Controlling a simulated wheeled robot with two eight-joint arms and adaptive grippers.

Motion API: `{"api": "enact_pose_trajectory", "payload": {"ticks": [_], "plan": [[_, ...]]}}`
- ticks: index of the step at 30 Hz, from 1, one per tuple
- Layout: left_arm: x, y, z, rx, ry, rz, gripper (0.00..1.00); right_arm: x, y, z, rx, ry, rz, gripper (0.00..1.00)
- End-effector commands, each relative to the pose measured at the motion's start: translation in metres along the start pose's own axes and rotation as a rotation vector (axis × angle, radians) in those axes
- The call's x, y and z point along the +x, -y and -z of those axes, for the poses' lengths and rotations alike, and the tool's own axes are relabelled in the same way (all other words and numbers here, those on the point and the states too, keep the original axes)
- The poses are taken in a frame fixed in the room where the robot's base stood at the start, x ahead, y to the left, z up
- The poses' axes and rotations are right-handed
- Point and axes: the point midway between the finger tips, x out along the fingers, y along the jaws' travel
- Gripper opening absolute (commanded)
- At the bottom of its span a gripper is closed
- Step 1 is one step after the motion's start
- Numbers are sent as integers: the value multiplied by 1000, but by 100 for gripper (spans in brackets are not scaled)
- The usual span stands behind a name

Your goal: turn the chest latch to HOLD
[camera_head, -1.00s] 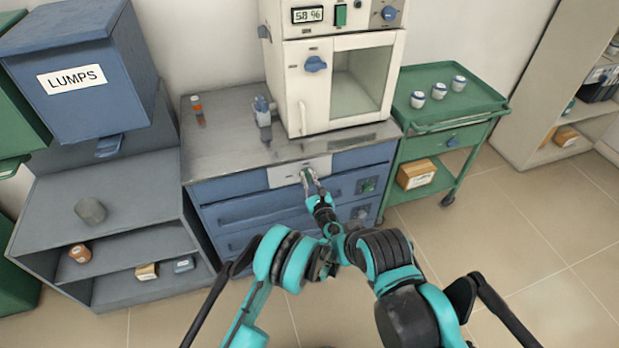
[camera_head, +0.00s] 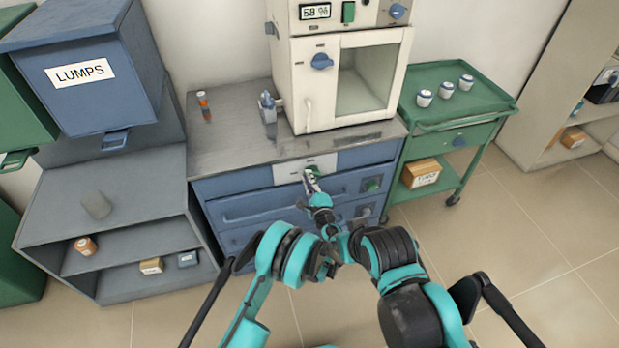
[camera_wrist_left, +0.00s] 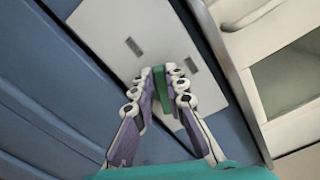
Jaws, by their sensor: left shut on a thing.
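The chest latch is a green handle on a white plate (camera_head: 322,161) at the top of the blue chest's front. In the head view the latch (camera_head: 312,172) shows as a little green at my left gripper's tips. My left gripper (camera_head: 311,182) reaches up to it from the front. In the left wrist view the purple fingers with white pads are shut on the green latch (camera_wrist_left: 161,88), one on each side. The plate (camera_wrist_left: 110,30) carries two small dark labels, too small to read. My right gripper is not in view.
A white oven (camera_head: 300,90) with a glass door stands on the chest's steel top (camera_head: 230,130). A green cart (camera_head: 425,120) with small jars is at the right. A grey shelf unit (camera_head: 60,215) under a LUMPS bin (camera_head: 90,90) is at the left. Floor at right is clear.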

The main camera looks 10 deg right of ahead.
Motion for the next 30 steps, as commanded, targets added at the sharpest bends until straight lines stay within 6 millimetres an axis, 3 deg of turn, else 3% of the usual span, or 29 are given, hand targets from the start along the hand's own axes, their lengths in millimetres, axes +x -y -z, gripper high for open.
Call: {"api": "enact_pose_trajectory", "payload": {"ticks": [15,30], "plan": [[1,-9,1,-354,1,0,0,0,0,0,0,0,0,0],[1,-11,2,-431,1,0,0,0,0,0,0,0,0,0]]}}
